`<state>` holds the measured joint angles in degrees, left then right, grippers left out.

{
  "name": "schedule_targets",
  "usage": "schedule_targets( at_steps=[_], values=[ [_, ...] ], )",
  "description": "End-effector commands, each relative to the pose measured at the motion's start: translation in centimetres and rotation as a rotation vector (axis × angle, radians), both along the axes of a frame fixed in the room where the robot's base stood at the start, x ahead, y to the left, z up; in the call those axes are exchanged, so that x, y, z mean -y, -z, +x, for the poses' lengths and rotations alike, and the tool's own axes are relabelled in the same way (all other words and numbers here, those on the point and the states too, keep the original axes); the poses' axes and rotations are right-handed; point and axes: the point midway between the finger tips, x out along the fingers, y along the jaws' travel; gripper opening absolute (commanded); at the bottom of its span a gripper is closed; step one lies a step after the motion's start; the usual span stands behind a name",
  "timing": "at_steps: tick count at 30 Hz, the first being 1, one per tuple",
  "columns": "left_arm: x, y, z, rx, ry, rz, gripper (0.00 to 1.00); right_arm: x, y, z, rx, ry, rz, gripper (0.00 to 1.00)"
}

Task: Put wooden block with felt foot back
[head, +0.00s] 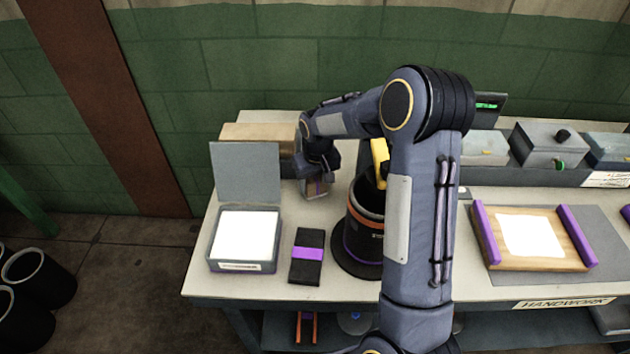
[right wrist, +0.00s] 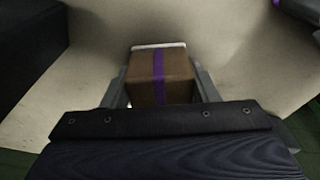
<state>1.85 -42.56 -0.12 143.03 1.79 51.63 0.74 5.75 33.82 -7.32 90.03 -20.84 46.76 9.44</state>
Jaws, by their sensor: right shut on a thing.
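My right gripper (head: 317,174) is shut on the wooden block (head: 316,190), a brown block with a purple stripe. In the right wrist view the block (right wrist: 160,78) sits between the two fingers of the gripper (right wrist: 160,92), and a white layer shows along its far edge. The block is over the back left part of the table, left of the black bin. I cannot tell whether it touches the table top. My left gripper is not in view.
An open grey box (head: 243,266) with a raised lid and a black block with a purple band (head: 306,256) stand in front. A black bin with an orange ring (head: 364,240) is close right. A cardboard-coloured box (head: 258,132) is behind. A wooden board (head: 530,264) lies right.

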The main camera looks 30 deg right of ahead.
Motion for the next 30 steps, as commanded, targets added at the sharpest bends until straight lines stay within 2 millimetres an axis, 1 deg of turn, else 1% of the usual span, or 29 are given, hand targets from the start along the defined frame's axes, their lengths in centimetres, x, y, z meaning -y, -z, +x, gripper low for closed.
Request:
schedule_targets(
  at_steps=[1,2,6,7,14,17,19,23,27,30],
  values=[
    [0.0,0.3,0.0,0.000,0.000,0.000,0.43,0.0,0.3,0.0,0.000,0.000,0.000,0.36],
    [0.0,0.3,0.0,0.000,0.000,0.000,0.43,0.0,0.3,0.0,0.000,0.000,0.000,0.56],
    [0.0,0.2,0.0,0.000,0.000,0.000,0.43,0.0,0.2,0.0,0.000,0.000,0.000,0.74],
    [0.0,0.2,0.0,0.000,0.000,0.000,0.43,0.0,0.2,0.0,0.000,0.000,0.000,0.76],
    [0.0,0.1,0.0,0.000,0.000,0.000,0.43,0.0,0.2,0.0,0.000,0.000,0.000,0.76],
    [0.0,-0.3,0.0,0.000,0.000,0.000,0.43,0.0,-0.4,0.0,0.000,0.000,0.000,0.76],
    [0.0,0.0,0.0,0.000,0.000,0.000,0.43,0.0,-0.9,0.0,0.003,0.000,0.000,0.76],
    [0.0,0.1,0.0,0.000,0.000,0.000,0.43,-0.1,-3.2,-0.3,0.006,-0.001,-0.001,0.76],
    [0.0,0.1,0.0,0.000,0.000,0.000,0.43,-0.1,-6.4,-0.7,0.006,-0.001,-0.001,0.76],
    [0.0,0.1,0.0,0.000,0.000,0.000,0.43,-0.2,-8.4,-0.9,0.005,-0.001,-0.001,0.76]
  ],
)
